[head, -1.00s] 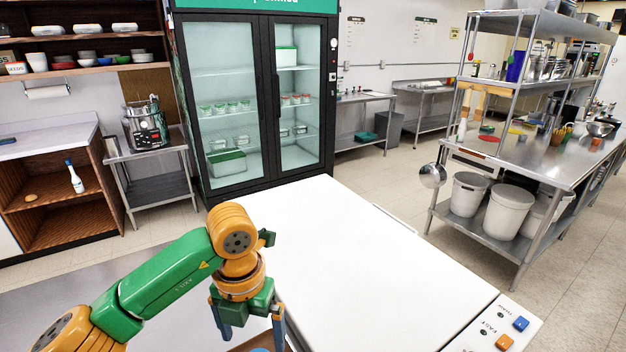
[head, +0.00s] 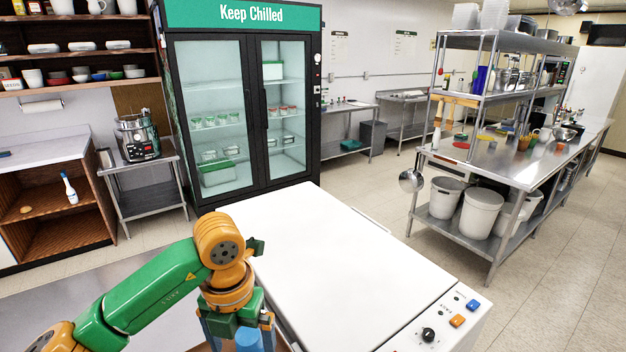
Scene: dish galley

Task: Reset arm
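My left arm, green and orange, comes in from the lower left. Its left gripper (head: 237,335) points down at the bottom of the view, just left of the white machine top. Its two fingers are spread apart, though their tips are partly cut off by the frame's bottom edge. A blue object (head: 249,340) shows between and behind the fingers, with gaps on its sides. Most of it is hidden, and I cannot tell what it is. My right gripper is not in view.
The white machine (head: 325,260) with knob and buttons fills the middle. A glass-door fridge (head: 250,110) stands behind it. A steel shelf table (head: 480,165) with white bins is at right. Wooden shelving (head: 50,215) and a small steel stand (head: 150,195) are at left. Floor at right is clear.

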